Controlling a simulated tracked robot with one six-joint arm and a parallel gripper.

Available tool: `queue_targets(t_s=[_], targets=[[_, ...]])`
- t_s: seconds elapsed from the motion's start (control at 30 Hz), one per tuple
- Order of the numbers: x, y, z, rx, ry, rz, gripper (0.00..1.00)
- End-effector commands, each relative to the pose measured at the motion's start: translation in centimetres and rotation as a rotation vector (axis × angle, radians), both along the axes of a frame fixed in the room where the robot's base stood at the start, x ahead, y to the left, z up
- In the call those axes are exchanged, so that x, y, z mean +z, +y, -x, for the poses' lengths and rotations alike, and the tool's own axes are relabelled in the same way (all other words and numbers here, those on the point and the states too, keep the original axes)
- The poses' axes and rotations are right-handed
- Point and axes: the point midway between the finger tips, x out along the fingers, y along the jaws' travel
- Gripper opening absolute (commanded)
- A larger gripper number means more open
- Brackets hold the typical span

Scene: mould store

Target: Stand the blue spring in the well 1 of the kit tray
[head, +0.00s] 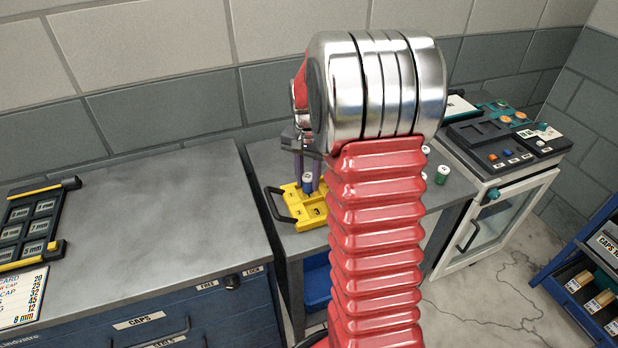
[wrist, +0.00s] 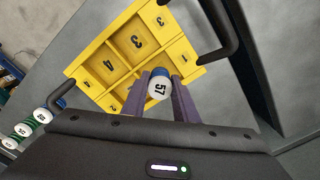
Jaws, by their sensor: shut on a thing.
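The blue spring (wrist: 158,86) has a white cap marked 57. My gripper (wrist: 160,90), with purple fingers, is shut on it and holds it upright or nearly so. The spring also shows in the head view (head: 307,184), beside my arm. The yellow kit tray (wrist: 84,65) has wells marked 1 to 4, with two black handles. The spring is over the tray's side near label 1; its lower end is hidden, so I cannot tell if it is inside the well. Wells 3 and 4 look empty. The tray also shows in the head view (head: 287,196), partly behind my arm.
Several green springs with white caps (wrist: 42,116) stand left of the tray in the wrist view; one (head: 442,175) shows right of my arm in the head view. A bench with a label rack (head: 35,222) is left. A console cabinet (head: 500,190) is right.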

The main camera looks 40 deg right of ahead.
Motion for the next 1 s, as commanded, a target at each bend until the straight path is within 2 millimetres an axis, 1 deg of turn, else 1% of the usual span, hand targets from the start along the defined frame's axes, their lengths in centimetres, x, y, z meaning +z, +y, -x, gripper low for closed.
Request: queue_targets(t_s=[0.37,0.67,0.7,1.0], targets=[[-0.53,0.04,0.00,0.000,0.000,0.000,0.03],[-0.60,0.05,-0.01,0.001,0.000,0.000,0.03],[-0.60,0.05,-0.01,0.001,0.000,0.000,0.28],[-0.60,0.05,-0.01,0.001,0.000,0.000,0.48]])
